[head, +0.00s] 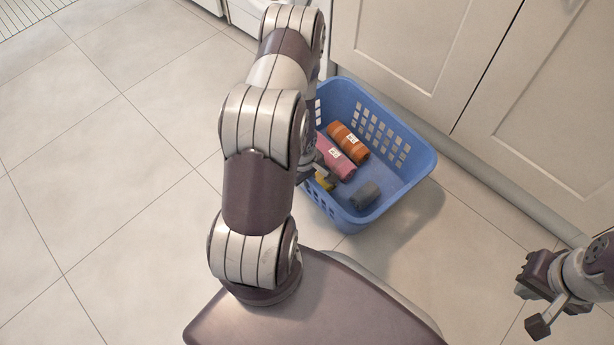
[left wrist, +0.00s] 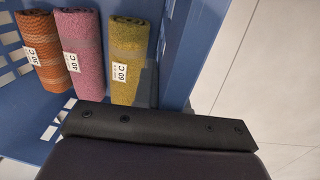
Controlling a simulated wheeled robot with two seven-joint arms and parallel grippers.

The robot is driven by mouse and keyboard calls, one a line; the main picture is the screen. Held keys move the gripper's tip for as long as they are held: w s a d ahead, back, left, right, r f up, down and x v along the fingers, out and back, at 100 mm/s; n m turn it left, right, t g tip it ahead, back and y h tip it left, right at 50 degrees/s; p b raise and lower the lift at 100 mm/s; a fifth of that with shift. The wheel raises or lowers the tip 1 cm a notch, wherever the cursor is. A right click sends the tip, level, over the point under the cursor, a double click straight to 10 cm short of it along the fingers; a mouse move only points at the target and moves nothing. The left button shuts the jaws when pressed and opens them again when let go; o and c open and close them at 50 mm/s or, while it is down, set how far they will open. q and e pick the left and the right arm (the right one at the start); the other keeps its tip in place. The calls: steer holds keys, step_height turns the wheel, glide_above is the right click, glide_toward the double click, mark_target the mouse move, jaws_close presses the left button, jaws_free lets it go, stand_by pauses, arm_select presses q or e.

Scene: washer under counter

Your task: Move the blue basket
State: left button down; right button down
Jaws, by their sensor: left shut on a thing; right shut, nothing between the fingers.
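The blue basket (head: 398,198) is beside the white cabinet doors, with a shadow on the floor to its right. I cannot tell whether it touches the floor. My left gripper (head: 308,172), partly hidden by my arm, is shut on the basket's near left wall. My right gripper (head: 540,302) is shut and empty at the lower right, apart from the basket.
White cabinet doors (head: 540,130) with a grey base strip (head: 508,196) stand right behind the basket. The tiled floor (head: 110,190) is clear on the left. A white appliance (head: 244,14) is at the top, and a grating (head: 28,14) lies at the top left.

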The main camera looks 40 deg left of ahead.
arm_select(q)
steer(key=c, duration=1.1)
jaws_free()
step_height(320, 180, up, 13)
steer(key=s+p, duration=0.1)
steer(key=p, duration=0.9)
steer(key=shift+s+f, duration=0.15)
steer(key=shift+a, duration=0.1)
